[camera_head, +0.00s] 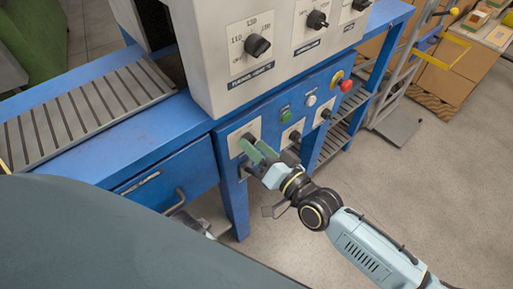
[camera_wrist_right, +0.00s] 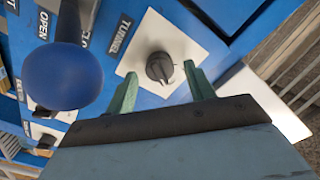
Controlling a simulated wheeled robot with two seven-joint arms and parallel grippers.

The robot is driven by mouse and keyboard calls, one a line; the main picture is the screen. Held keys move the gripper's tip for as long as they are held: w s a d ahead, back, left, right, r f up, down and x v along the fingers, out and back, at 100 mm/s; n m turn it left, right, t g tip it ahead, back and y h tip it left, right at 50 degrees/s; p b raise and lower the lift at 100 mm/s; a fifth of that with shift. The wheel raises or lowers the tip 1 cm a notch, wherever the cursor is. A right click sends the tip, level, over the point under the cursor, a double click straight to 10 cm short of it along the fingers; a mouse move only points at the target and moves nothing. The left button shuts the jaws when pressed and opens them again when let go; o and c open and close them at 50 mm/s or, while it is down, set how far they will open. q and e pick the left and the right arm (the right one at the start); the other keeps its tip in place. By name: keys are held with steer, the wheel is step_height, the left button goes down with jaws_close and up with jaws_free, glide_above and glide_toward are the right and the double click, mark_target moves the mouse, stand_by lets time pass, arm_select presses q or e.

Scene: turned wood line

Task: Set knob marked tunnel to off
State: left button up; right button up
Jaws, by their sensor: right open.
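The tunnel knob (camera_wrist_right: 160,67) is a small black rotary knob on a white plate (camera_wrist_right: 188,44), with the label TUNNEL (camera_wrist_right: 122,34) beside it in the right wrist view. Its pointer direction and any position marks are too small to read. My right gripper (camera_wrist_right: 161,76) is open, its green fingers either side of the knob in that view; I cannot tell if they touch it. In the head view the right gripper (camera_head: 256,150) is at the lower-left plate (camera_head: 240,134) of the blue panel, hiding most of its knob. My left gripper is not visible.
A lever with a blue ball (camera_wrist_right: 63,76) stands close beside the right gripper, near an OPEN label. Other knobs (camera_head: 293,136) and a red button (camera_head: 346,86) are on the same panel. A blue drawer (camera_head: 165,172) is to the left.

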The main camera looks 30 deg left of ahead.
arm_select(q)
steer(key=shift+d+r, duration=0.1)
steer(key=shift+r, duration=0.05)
arm_select(e)
steer(key=shift+w+a, duration=0.1)
steer(key=shift+a, duration=0.15)
steer(key=c, duration=1)
steer(key=shift+n, duration=0.4)
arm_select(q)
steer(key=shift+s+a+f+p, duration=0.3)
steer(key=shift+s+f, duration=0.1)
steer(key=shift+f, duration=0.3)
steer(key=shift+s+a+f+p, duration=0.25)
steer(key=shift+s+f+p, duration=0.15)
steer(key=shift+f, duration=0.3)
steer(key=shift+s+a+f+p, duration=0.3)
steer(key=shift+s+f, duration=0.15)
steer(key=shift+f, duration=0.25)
arm_select(e)
steer(key=shift+n, duration=5.5)
